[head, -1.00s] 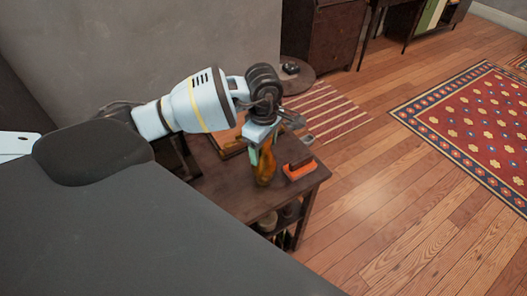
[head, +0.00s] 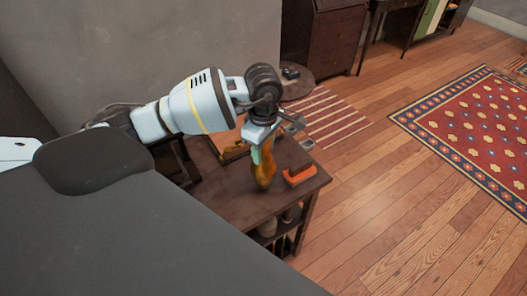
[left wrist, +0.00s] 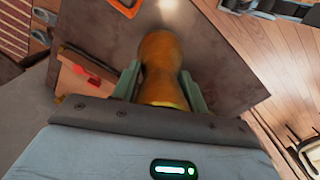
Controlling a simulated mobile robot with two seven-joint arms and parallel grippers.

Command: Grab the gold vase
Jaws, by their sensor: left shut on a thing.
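The gold vase (head: 264,172) is slim, amber-gold and narrow at the waist, and it is upright at the small dark wooden table (head: 240,191). My left gripper (head: 260,148) comes down from above and is shut on the vase's upper part. In the left wrist view, the vase (left wrist: 160,62) sits between the two greenish fingers of the left gripper (left wrist: 158,88), one on each side. I cannot tell whether its base touches the table top or hangs slightly above it. My right gripper is not in view.
An orange-red object (head: 299,176) lies close to the right of the vase on the table. A wooden frame-like object (head: 232,152) lies behind it. A grey wall (head: 150,50) stands behind my left arm. Open wooden floor (head: 400,220) lies to the right.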

